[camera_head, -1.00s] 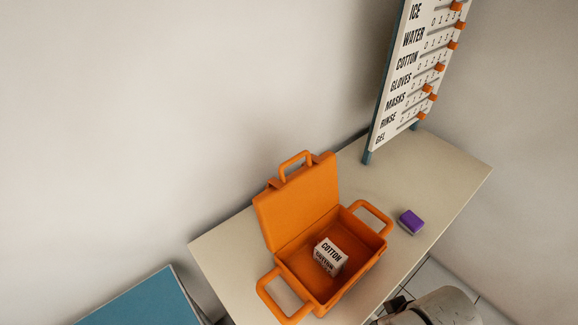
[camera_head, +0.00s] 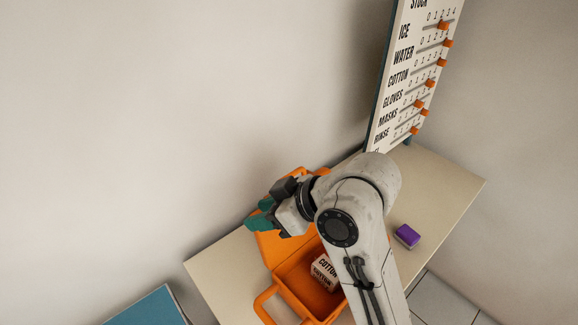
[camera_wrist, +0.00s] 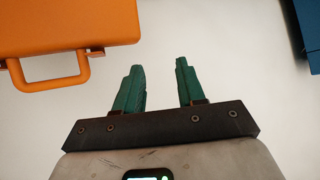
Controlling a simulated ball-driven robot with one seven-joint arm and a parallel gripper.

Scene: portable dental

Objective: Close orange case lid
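The orange case (camera_head: 290,272) stands on the table with its lid (camera_head: 267,245) raised toward the wall; my arm hides much of the lid and the right side. A white cotton box (camera_head: 323,270) lies inside. My gripper (camera_head: 262,216) is at the upper left of the lid in the head view. In the wrist view my gripper (camera_wrist: 161,82) has its green fingers apart with nothing between them. There, an orange panel with a handle (camera_wrist: 52,77), seemingly the lid, is at the upper left, apart from the fingers.
A purple-topped block (camera_head: 407,236) sits on the beige table (camera_head: 447,185) right of my arm. A stock board (camera_head: 400,100) with orange sliders stands at the table's back. A blue surface (camera_head: 147,308) is at the lower left. The wall is close behind the case.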

